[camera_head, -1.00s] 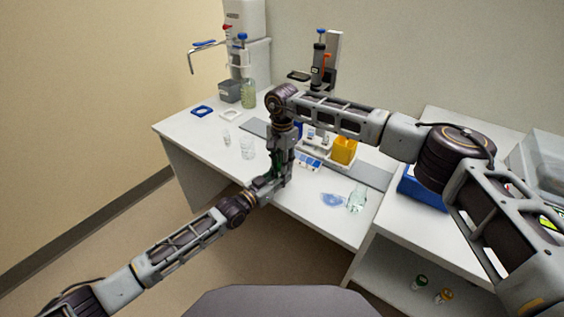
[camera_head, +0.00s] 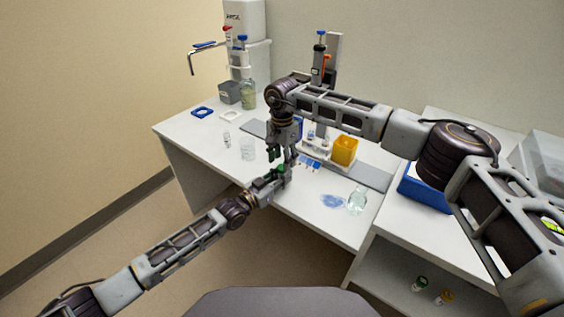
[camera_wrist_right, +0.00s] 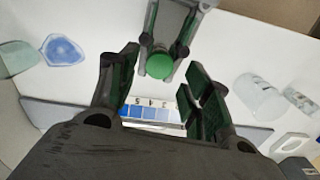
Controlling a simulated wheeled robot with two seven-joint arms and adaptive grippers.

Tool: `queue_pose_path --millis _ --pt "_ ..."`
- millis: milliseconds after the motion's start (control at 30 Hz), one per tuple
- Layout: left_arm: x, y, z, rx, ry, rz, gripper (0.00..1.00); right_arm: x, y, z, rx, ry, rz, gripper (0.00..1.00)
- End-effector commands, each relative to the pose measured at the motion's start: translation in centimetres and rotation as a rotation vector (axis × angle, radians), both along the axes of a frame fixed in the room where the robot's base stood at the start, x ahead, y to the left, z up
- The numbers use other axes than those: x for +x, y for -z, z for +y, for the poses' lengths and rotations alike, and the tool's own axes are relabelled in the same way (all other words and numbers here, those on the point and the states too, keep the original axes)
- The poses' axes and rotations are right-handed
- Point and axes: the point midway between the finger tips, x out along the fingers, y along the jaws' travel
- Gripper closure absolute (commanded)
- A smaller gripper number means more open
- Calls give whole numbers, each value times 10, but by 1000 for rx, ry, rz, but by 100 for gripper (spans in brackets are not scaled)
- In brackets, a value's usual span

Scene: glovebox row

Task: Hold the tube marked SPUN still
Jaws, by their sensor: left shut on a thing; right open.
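A tube with a round green cap (camera_wrist_right: 160,64) is held in my left gripper (camera_head: 282,174), which is shut on it. In the right wrist view the cap faces the camera, and the tube body and any marking are hidden. My left gripper also shows there at the top (camera_wrist_right: 173,30). My right gripper (camera_head: 284,154) is just above the left one, open and empty. In the right wrist view its two fingers (camera_wrist_right: 162,82) stand on either side of the cap, apart from it.
A card with blue numbered squares (camera_wrist_right: 152,113) lies below the grippers. A yellow container (camera_head: 344,150) stands at the right, with a blue weigh boat (camera_head: 333,201) and glass flask (camera_head: 357,200) nearer the front. Clear beakers (camera_head: 247,149) stand left of the grippers.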

Motion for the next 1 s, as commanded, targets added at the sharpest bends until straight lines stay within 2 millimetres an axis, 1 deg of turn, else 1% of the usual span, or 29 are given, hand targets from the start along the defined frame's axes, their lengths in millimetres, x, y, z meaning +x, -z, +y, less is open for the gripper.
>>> queue_pose_path --millis 100,300,567,600,667,800,867,1000 --pt "0 0 0 -1 0 -1 100 1 -12 0 1 0 -2 51" --pt "0 -1 0 -1 0 -1 100 0 -24 0 0 0 1 51" --pt "0 -1 0 -1 0 -1 100 0 -25 0 1 0 1 51" --pt "0 -1 0 -1 0 -1 100 0 -25 0 1 0 1 53" --pt "0 -1 0 -1 0 -1 100 0 -24 0 0 0 1 53" --pt "0 -1 0 -1 0 -1 100 -3 -19 1 0 -1 11 53" --pt "0 -1 0 -1 0 -1 100 -5 -18 4 11 -2 16 53" --pt "0 -1 0 -1 0 -1 100 -6 -25 15 52 -3 19 53"
